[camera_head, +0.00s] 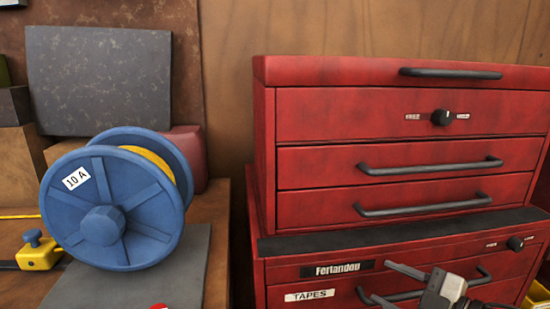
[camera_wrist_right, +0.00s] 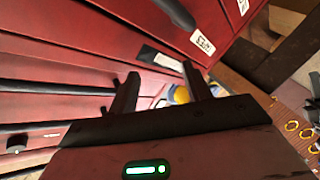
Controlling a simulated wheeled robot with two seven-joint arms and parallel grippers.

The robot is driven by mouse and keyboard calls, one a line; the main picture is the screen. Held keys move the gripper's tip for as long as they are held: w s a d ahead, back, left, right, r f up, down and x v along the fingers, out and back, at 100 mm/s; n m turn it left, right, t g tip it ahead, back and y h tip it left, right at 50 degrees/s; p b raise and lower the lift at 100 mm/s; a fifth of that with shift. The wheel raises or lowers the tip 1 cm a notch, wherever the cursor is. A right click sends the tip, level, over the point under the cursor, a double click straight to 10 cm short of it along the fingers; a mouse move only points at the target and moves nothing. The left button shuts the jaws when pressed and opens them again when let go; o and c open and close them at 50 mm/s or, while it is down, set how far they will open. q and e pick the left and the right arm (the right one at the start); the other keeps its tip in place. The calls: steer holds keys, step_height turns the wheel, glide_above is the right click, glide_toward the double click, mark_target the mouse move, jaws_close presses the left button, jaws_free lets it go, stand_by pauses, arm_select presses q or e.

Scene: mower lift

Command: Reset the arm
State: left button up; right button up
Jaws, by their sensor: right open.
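My right gripper (camera_head: 385,284) is at the bottom right of the head view, in front of the lower part of a red tool chest (camera_head: 375,115). Its two fingers are spread apart with nothing between them. In the right wrist view the fingers of the right gripper (camera_wrist_right: 160,85) also stand apart, with red drawer fronts (camera_wrist_right: 75,60) close behind. The gripper overlaps a drawer handle (camera_head: 410,293) in the head view; I cannot tell whether they touch. My left gripper is in neither view.
A blue spool (camera_head: 105,222) labelled 10 A stands on a grey mat (camera_head: 188,270) on the wooden bench at left. A yellow tool (camera_head: 38,256) lies beside it. A dark gap separates bench and chest. A yellow bin (camera_head: 538,294) shows at the lower right edge.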

steer(key=s+a+f+m+g+h+p, duration=0.1)
steer(key=s+a+f+m+h, duration=0.2)
steer(key=s+f+m, duration=0.4)
steer(key=s+a+f+m+g+h+p, duration=0.1)
steer(key=s+a+f+m+h+p, duration=0.1)
steer(key=s+a+f+m, duration=0.4)
steer(key=s+f+m+h, duration=0.1)
steer(key=s+f, duration=0.1)
steer(key=s, duration=0.1)
steer(key=shift+a+f+m, duration=0.15)
steer(key=shift+m, duration=0.15)
